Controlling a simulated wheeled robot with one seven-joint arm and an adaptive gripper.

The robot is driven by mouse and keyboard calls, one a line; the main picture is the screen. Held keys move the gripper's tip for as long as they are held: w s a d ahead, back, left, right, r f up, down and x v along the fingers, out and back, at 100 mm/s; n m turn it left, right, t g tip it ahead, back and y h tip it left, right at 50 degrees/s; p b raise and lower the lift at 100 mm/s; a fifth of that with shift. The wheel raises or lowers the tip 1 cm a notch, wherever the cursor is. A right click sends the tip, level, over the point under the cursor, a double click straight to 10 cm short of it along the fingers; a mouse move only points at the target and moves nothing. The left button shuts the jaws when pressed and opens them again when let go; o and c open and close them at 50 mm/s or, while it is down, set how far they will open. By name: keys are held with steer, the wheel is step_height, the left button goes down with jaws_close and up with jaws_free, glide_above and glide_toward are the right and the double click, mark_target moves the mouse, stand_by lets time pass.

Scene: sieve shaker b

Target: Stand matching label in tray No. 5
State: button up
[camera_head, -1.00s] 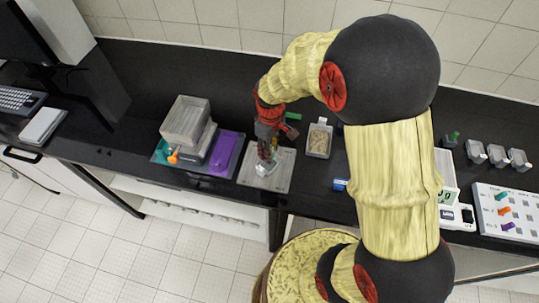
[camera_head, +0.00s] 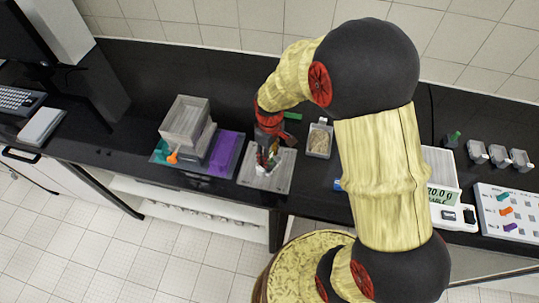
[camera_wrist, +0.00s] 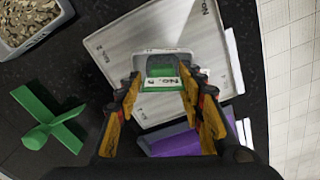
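My gripper (camera_wrist: 162,76) is over a small pale tray (camera_wrist: 188,53); it also shows in the head view (camera_head: 267,157). Its two fingers stand apart, one at each side of the tray's middle. A green piece (camera_wrist: 162,70) lies between the fingertips, within the tray's outline. A white strip with black "No." lettering (camera_wrist: 163,82) shows beside the green; its number is hard to read. I see no clear grip on the green piece, and cannot tell whether it stands on the tray floor. The small tray is on a grey square plate (camera_wrist: 119,50).
A green cross-shaped piece (camera_wrist: 46,122) and a container of grey-brown grains (camera_wrist: 32,20) lie beside the plate. A purple block (camera_head: 226,152) and stacked grey boxes (camera_head: 186,120) are left. Right are a scale (camera_head: 447,216), several small cups (camera_head: 498,155) and a board with coloured pieces (camera_head: 505,212).

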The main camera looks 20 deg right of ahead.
steer(key=shift+r, duration=0.1)
steer(key=s+r+m+t+p, duration=0.1)
steer(key=s+r, duration=0.2)
steer(key=r, duration=0.9)
steer(key=s+r+m+t+p, duration=0.1)
steer(key=s+r+m, duration=0.1)
steer(key=r, duration=0.9)
steer(key=s+r+m+t, duration=0.3)
steer(key=s+r, duration=0.5)
steer(key=s, duration=0.4)
steer(key=shift+s+m+t, duration=0.3)
steer(key=shift+s+m, duration=0.05)
steer(key=shift+m, duration=0.05)
steer(key=shift+a, duration=0.1)
